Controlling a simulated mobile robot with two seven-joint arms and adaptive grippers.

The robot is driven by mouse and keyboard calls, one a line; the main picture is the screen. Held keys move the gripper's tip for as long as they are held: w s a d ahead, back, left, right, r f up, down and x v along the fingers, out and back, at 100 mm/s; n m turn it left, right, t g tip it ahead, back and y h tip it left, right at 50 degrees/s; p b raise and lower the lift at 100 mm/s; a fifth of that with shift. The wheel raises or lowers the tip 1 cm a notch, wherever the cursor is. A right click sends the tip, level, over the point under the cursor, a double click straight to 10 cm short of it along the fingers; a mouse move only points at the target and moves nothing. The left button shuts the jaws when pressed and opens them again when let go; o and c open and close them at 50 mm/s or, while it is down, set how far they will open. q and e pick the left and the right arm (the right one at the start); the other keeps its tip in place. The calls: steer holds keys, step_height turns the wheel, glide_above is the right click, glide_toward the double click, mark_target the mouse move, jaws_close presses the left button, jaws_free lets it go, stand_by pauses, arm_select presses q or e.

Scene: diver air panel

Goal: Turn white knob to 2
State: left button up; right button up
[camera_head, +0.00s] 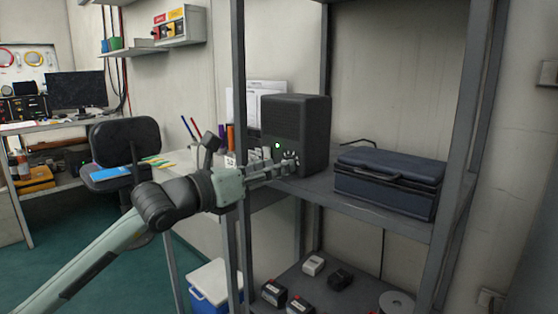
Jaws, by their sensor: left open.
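A dark speaker-like box (312,128) stands on the upper shelf of a grey rack, with a small green light (278,146) on its front. My left gripper (287,164) reaches in from the left, with its fingers at the lower front of this box. The fingers are open. Small pale shapes show at the fingertips, but I cannot clearly tell the white knob from the fingers there. Whether the fingers touch the knob, and the knob's number marks, are too small to tell. My right gripper is out of view.
A dark blue case (388,181) lies on the shelf (330,195) right of the box. A rack post (239,80) stands close to my left wrist. Several small dark and white items sit on the lower shelf. A blue-and-white cooler (210,285) is below.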

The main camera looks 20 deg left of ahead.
arm_select(q)
steer(key=shift+x, duration=1)
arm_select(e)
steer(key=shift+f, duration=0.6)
arm_select(q)
steer(key=shift+s, duration=0.1)
steer(key=shift+c, duration=0.4)
jaws_close()
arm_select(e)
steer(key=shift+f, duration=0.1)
